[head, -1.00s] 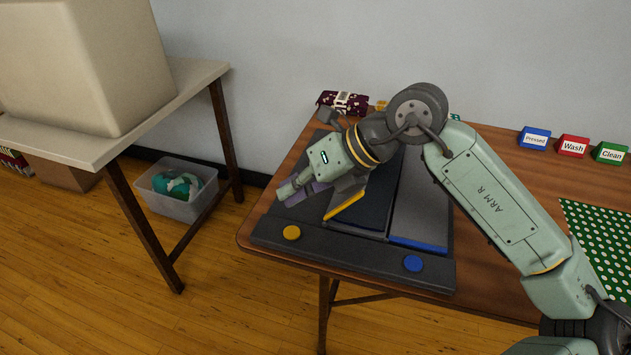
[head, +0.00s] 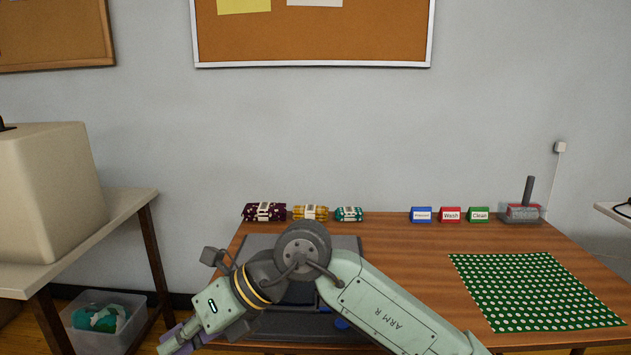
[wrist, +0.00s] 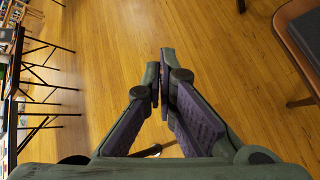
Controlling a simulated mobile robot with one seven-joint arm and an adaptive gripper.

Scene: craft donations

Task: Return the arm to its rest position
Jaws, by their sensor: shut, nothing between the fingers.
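My gripper (wrist: 160,84) is shut and empty in the wrist view, its two purple-padded fingers meeting above the wooden floor (wrist: 225,70). In the head view my arm is bent, with the elbow over the table and the forearm sloping down to the lower left. The gripper there (head: 170,342) is near the front left corner of the table, and its tips are close to the bottom of the picture. Part of the grey board (head: 262,241) on the table is hidden behind my arm.
Folded fabric bundles (head: 310,212) and blue, red and green signs (head: 451,215) line the wooden table's (head: 400,250) back. A green dotted mat (head: 530,290) lies at right. A side table (head: 125,215) with a large beige box (head: 50,195) stands left, a clear bin (head: 98,340) below.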

